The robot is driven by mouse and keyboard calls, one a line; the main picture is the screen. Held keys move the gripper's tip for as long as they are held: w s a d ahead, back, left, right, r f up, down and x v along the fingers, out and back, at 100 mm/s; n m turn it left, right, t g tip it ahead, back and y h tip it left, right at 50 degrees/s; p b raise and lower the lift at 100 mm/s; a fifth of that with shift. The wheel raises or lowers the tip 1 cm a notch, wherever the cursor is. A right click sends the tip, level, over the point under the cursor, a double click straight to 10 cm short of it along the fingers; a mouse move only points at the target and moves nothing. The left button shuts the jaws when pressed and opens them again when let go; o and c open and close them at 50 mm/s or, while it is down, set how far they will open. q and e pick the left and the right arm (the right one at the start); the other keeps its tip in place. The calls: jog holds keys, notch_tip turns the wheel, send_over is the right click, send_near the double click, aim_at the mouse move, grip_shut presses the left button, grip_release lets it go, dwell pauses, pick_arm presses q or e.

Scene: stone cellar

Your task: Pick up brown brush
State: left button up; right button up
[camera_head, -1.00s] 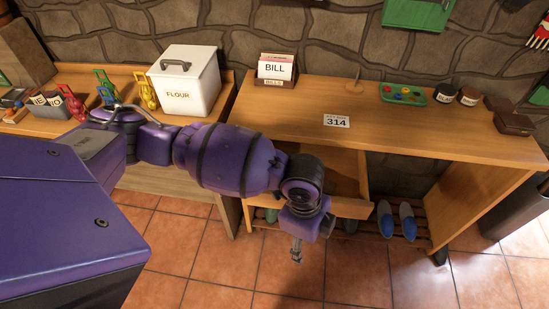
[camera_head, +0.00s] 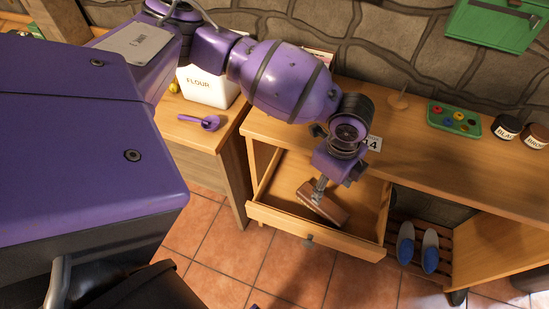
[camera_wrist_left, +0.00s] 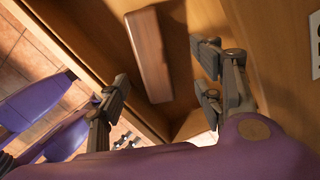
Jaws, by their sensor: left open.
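The brown brush (camera_head: 334,212), a long brown block, lies in the open drawer (camera_head: 278,221) of the desk. It also shows in the left wrist view (camera_wrist_left: 150,55), upper middle. My left gripper (camera_head: 319,194) points down over the drawer, right at the brush in the head view. In the left wrist view its two fingers (camera_wrist_left: 163,78) are spread wide, with the brush beyond and between them and nothing held. Any bristles are hidden. Purple parts and small grey pieces at the lower left of the wrist view may be my right arm, but its jaws are unclear.
A purple scoop (camera_head: 205,122) and flour box (camera_head: 205,88) stand left. Blue-grey slippers (camera_head: 405,245) sit on the rack at right.

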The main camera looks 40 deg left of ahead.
aim_at(323, 202)
pick_arm(q)
jog(key=f, duration=0.1)
jog(key=s+f, duration=0.1)
jog(key=f, duration=0.1)
jog(key=shift+s+f, duration=0.15)
jog(key=shift+s, duration=0.2)
jog(key=f, duration=0.4)
jog(key=shift+w+d, duration=0.1)
jog(key=shift+d, duration=0.1)
jog(key=shift+f, duration=0.15)
jog(key=shift+c, duration=1.4)
jog(key=c, duration=1.2)
jog(key=shift+o, duration=0.2)
jog(key=shift+w, duration=0.1)
pick_arm(e)
jog(key=shift+s+d+f, duration=0.1)
jog(key=shift+s+f, duration=0.1)
jog(key=shift+s, duration=0.3)
jog(key=shift+s+f, duration=0.15)
jog(key=shift+s, duration=0.3)
pick_arm(q)
jog(key=shift+r, duration=0.2)
